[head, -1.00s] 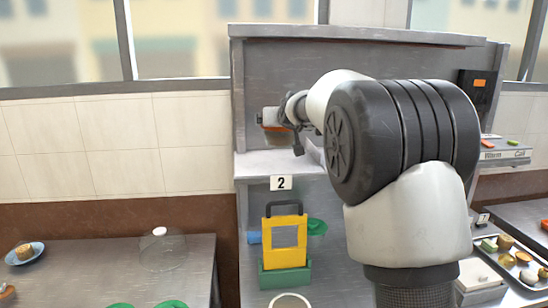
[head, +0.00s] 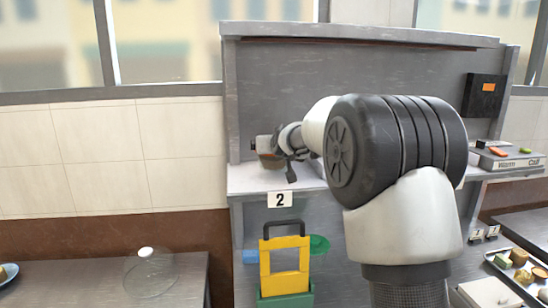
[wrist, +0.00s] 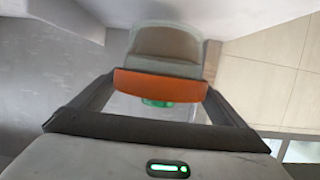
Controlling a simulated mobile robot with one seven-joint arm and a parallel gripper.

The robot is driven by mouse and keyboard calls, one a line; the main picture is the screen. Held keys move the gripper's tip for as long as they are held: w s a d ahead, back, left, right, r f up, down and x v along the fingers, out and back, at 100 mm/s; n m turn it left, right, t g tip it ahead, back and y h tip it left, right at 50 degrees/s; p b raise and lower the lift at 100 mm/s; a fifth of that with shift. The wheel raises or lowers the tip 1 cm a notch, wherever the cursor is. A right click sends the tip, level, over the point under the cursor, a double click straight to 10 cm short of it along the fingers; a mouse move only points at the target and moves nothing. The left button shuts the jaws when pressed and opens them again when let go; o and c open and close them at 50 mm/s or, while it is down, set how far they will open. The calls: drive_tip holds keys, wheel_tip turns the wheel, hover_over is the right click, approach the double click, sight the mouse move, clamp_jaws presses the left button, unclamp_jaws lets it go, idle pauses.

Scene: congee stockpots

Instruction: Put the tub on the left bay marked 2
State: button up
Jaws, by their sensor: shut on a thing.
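The tub (head: 270,161) is small, with an orange-brown lower part in the head view. In the wrist view the tub (wrist: 166,45) is a pale body with an orange band nearest me. My gripper (wrist: 158,98) is shut on it, with a dark finger on each side; in the head view my gripper (head: 281,150) is partly hidden by its own wrist. The tub is at the left end of the grey shelf (head: 246,181), above and behind the label 2 (head: 279,199). I cannot tell whether its base touches the shelf.
A grey back panel (head: 300,75) rises behind the shelf, under an overhanging top. A yellow frame (head: 285,265) stands in a green holder below the label. A glass dome (head: 149,272) is on the left table.

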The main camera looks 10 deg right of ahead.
drive_tip(key=shift+f, duration=1.5)
drive_tip(key=shift+f, duration=0.1)
drive_tip(key=o, duration=0.9)
drive_tip(key=shift+f+b, duration=0.15)
drive_tip(key=shift+b, duration=0.2)
drive_tip(key=shift+o, duration=0.6)
